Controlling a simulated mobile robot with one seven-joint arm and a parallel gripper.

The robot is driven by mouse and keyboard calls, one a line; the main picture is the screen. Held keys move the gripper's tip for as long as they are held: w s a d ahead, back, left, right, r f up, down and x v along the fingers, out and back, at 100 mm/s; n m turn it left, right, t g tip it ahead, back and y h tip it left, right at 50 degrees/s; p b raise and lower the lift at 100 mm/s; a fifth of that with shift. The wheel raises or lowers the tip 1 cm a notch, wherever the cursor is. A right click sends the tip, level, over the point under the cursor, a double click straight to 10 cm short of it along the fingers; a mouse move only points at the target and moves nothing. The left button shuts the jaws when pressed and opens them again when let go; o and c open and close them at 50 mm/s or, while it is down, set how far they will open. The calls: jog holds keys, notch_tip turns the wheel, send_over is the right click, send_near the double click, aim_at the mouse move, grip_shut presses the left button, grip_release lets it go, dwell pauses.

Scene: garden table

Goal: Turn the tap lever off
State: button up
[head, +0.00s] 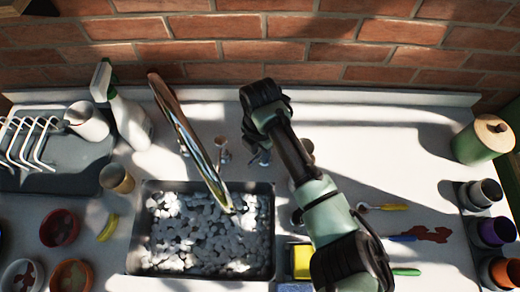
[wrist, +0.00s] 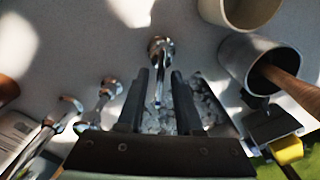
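The chrome tap spout (head: 190,130) rises behind the sink (head: 275,235) and slants over it in the head view. A small chrome fitting (head: 222,150) stands beside the spout, and more metal shows close to my arm. In the wrist view my gripper (wrist: 160,72) is open, its two dark fingers apart. A chrome tap lever (wrist: 158,90) with a round base shows in the gap between them; I cannot tell whether either finger touches it. More chrome tap parts (wrist: 105,90) lie to its left.
The sink holds pale lumps (head: 205,235). A spray bottle (head: 128,115) and a dish rack (head: 30,140) stand left. A yellow sponge (head: 302,262) lies right of the sink. In the wrist view a metal cup (wrist: 235,55) with a wooden handle stands close right of the fingers.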

grip_shut()
jog(key=shift+r, duration=0.1)
jog(key=shift+w+m, duration=0.1)
jog(key=shift+m, duration=0.2)
jog(key=m, duration=0.1)
jog(key=m+p, duration=0.1)
jog(key=m, duration=0.1)
jog(key=shift+w+a+r+m, duration=0.1)
jog(key=shift+w+a+m, duration=0.05)
jog(key=shift+w+m, duration=0.15)
jog(key=shift+w+m+p, duration=0.2)
jog(key=shift+m+p, duration=0.15)
jog(key=shift+m, duration=0.9)
jog(key=shift+w+m+p, duration=0.2)
jog(key=shift+m+p, duration=0.15)
jog(key=shift+m, duration=0.9)
jog(key=shift+o, duration=0.9)
grip_release()
jog(key=shift+s, duration=0.1)
